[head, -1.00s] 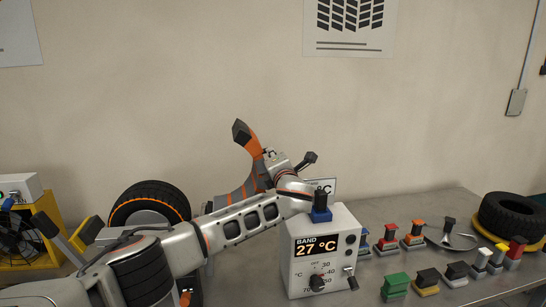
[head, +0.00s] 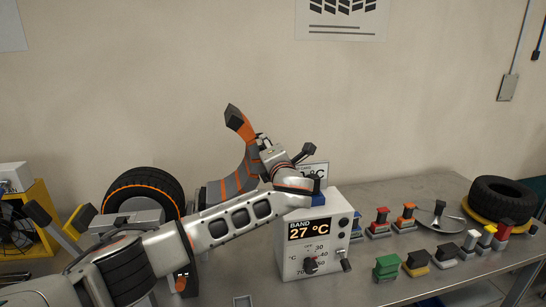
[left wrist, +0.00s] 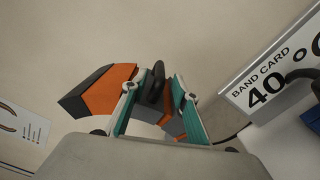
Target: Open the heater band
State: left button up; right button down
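The heater band (head: 239,180) is a curved grey strip with orange stripes. Its upper arm, orange with a black end block (head: 232,116), stands raised to the upper left, apart from the lower curve. The band is partly behind my left arm. My left gripper (head: 264,145) is at the band's right side. In the left wrist view its teal-padded fingers (left wrist: 152,105) are apart, with a dark handle (left wrist: 155,82) between them and gaps visible at both sides. The orange and black arm (left wrist: 105,90) is just beyond. Right gripper is not in view.
A white control box (head: 317,245) reading 27 °C stands below my wrist, with a band card (left wrist: 275,85) behind it. A tyre (head: 143,188) is left of the band, another (head: 505,198) far right. Several coloured blocks (head: 387,266) stand on the grey table (head: 400,290).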

pick_arm(q)
jog(key=v, duration=0.7)
jog(key=shift+s, duration=0.3)
